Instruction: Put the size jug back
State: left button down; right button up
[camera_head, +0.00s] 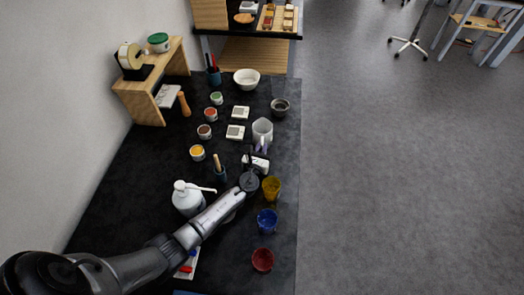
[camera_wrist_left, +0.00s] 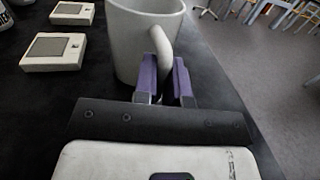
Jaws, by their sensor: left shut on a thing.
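The size jug is the white-grey jug (camera_head: 262,127), upright near the right edge of the dark worktop. It also fills the top middle of the left wrist view (camera_wrist_left: 125,45). My left gripper (camera_head: 261,148) is at the jug's near side, its purple fingers (camera_wrist_left: 166,80) shut on the jug's handle, one on each side. The jug's base is partly hidden, and I cannot tell whether it touches the worktop. My right gripper is not in view.
Two small white square devices (camera_head: 235,132) (camera_head: 240,112) lie left of the jug. Yellow (camera_head: 271,187), blue (camera_head: 267,220) and red (camera_head: 262,259) cups stand nearer.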

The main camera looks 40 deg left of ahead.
pick_arm(q)
jog(key=shift+w+r, duration=0.1)
jog(key=shift+f, duration=0.3)
jog(key=c, duration=1.2)
grip_release()
jog(key=shift+r, duration=0.1)
jog(key=shift+s+d, duration=0.1)
jog(key=shift+s, duration=0.25)
jog(key=p+v, duration=0.3)
jog(key=v, duration=0.8)
jog(key=shift+s+d, duration=0.2)
jog(key=shift+s, duration=0.1)
jog(key=shift+s+d, duration=0.25)
jog(key=shift+s, duration=0.45)
